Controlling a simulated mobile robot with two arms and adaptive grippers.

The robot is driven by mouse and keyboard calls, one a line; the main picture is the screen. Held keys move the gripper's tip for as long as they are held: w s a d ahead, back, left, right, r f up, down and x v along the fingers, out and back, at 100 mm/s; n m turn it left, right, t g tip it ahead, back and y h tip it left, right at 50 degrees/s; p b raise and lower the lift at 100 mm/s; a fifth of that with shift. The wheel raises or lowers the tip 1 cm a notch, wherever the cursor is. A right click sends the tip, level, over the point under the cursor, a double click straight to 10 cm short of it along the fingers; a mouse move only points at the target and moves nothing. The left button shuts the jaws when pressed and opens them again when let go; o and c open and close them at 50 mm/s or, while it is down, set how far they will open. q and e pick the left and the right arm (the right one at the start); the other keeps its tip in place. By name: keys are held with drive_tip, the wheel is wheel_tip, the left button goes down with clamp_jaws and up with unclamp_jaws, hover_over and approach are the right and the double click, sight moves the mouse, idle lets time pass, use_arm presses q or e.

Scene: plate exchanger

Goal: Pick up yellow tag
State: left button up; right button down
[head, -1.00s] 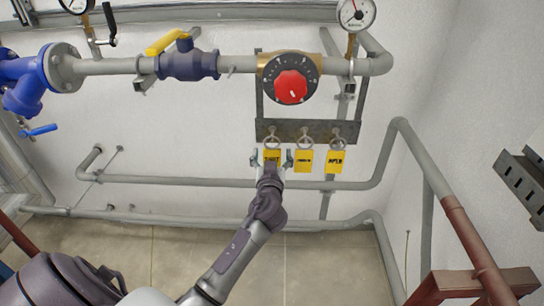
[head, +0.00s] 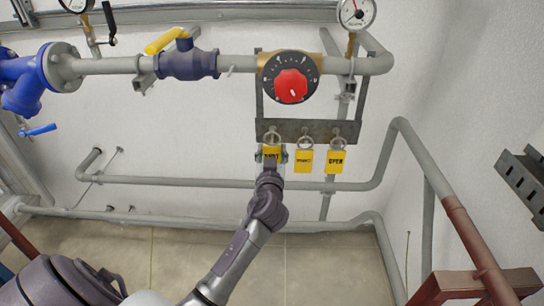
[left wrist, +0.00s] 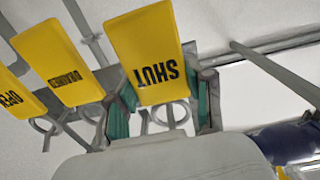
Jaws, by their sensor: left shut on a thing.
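Three yellow tags hang by metal rings from a dark bracket (head: 300,128) below a red dial. The left one, the SHUT tag (head: 272,150), is between the fingers of my left gripper (head: 271,156), which is shut on it. In the left wrist view the SHUT tag (left wrist: 148,50) stands between the green-padded fingers, its ring still visible near the bracket. The middle tag (head: 304,161), DRAINED in the wrist view (left wrist: 55,65), and the right tag (head: 336,161), OPEN, hang free beside it. My right gripper is out of view.
A red dial (head: 291,86) sits above the bracket on a grey pipe. A valve with a yellow handle (head: 165,41) and a blue valve (head: 30,75) are to the left. Grey pipes (head: 220,183) run behind and below the tags. A slotted metal piece (head: 522,180) is at the right.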

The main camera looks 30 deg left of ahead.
use_arm(q)
drive_tip(key=b+v, duration=0.5)
drive_tip(key=v, duration=1.2)
drive_tip(key=shift+s+b, duration=0.2)
drive_tip(key=shift+b, duration=0.1)
drive_tip(key=shift+w+a, duration=0.15)
drive_tip(key=shift+w, duration=0.05)
drive_tip(key=p, duration=0.2)
approach(272, 153)
drive_tip(key=shift+x, duration=3.05)
drive_tip(key=shift+b+x, duration=0.4)
drive_tip(key=shift+x, duration=1.95)
drive_tip(key=shift+w+a, duration=0.1)
